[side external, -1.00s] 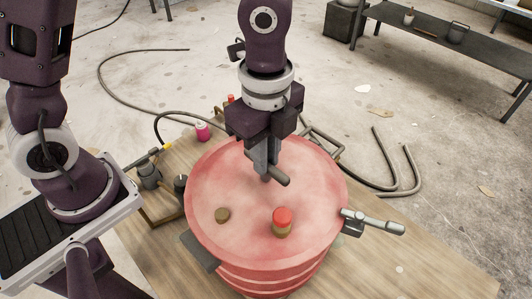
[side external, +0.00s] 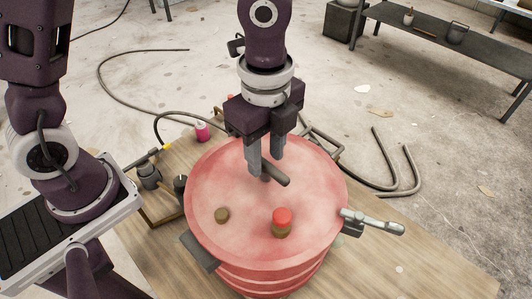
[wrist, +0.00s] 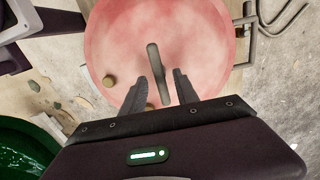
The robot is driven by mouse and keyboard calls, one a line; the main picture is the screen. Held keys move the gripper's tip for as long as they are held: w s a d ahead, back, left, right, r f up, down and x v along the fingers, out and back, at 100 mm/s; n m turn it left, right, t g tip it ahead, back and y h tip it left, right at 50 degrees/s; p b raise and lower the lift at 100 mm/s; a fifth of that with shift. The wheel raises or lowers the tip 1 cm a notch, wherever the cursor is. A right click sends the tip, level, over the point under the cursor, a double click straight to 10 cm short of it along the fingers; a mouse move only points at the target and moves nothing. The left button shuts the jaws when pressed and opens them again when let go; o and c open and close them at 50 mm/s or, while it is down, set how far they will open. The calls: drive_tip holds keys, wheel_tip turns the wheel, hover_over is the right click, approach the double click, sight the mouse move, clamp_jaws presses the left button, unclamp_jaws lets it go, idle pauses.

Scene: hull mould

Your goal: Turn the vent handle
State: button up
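The vent handle, a dark grey bar (side external: 276,174), stands on top of the round pink-red hull mould (side external: 235,240). In the wrist view the bar (wrist: 156,65) runs almost straight up the picture. My gripper (side external: 265,168) is over the mould's top, pointing down, with its fingers apart. In the wrist view the open fingers (wrist: 161,76) lie on either side of the bar's lower part, with gaps on both sides. I cannot tell whether the fingertips are level with the bar or just above it.
A red-capped knob (side external: 282,221) and a small brown knob (side external: 222,215) stand on the mould's top. A metal lever (side external: 377,223) sticks out at its right rim. A pink canister (side external: 202,131) and bent pipes (side external: 318,140) are behind. The wooden board (side external: 420,265) is clear at front right.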

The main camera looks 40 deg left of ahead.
sight(265, 162)
wheel_tip(265, 162, up, 6)
drive_tip(key=shift+r, duration=0.25)
drive_tip(key=s+a+r+n+t, duration=0.2)
drive_tip(key=s+a+n, duration=0.3)
drive_tip(key=a+n, duration=0.2)
drive_tip(key=s+a+r+n+t, duration=0.3)
drive_tip(key=s+a+n, duration=0.3)
drive_tip(key=n, duration=0.5)
drive_tip(key=shift+s+a+t, duration=0.2)
drive_tip(key=shift+a+t, duration=0.1)
drive_tip(key=shift+a, duration=0.9)
drive_tip(key=shift+r, duration=0.1)
